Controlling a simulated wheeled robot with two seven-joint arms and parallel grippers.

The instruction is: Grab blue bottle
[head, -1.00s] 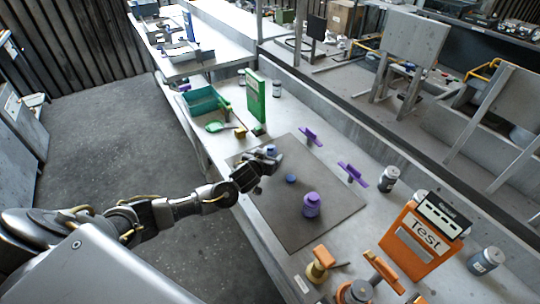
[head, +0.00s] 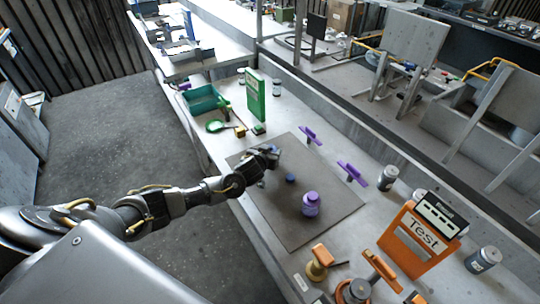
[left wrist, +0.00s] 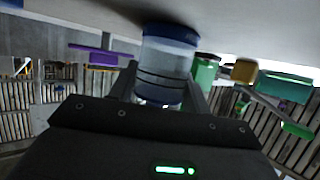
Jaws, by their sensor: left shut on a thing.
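My left gripper (head: 266,156) is over the far left part of the dark mat (head: 325,222), its arm reaching in from the left. In the left wrist view its fingers are shut on a clear bottle with blue ends (left wrist: 167,62), one finger on each side. In the head view the gripper mostly hides this bottle. I cannot tell whether it touches the mat. A small round blue piece (head: 291,178) lies on the mat beside the gripper. My right gripper is not in view.
A purple bottle (head: 311,204) stands on the mat. Purple holders (head: 352,173) are at its far edge. A green sign (head: 255,95) and teal bin (head: 204,100) stand beyond the gripper. An orange "Test" stand (head: 420,240) is at the right.

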